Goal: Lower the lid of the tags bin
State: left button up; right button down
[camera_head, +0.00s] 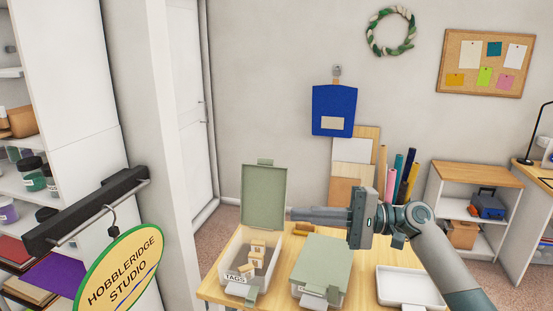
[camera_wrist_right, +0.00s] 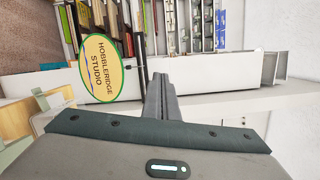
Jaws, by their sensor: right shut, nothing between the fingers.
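The tags bin (camera_head: 233,273) is a clear whitish box with a TAGS label, at the left of the wooden table, with several small tan boxes (camera_head: 258,248) inside. Its green lid (camera_head: 263,198) stands upright, open, at the bin's back. My right gripper (camera_head: 290,213) reaches in from the right, its fingers pointing left. The fingertips are close to the lid's right edge; I cannot tell whether they touch it. The fingers are together and empty, also in the right wrist view (camera_wrist_right: 160,80). My left gripper is out of view.
A second bin with a shut green lid (camera_head: 322,262) stands right of the tags bin, below my right arm. A brown block (camera_head: 303,229) lies behind it. A white tray (camera_head: 412,288) sits further right. A hanging studio sign (camera_head: 120,272) is at front left.

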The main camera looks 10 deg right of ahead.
aim_at(264, 189)
jog(key=i+l, duration=0.2)
jog(key=i, duration=0.35)
jog(key=i+l, duration=0.15)
jog(key=i, duration=0.35)
jog(key=i+l, duration=0.2)
jog(key=i, duration=0.35)
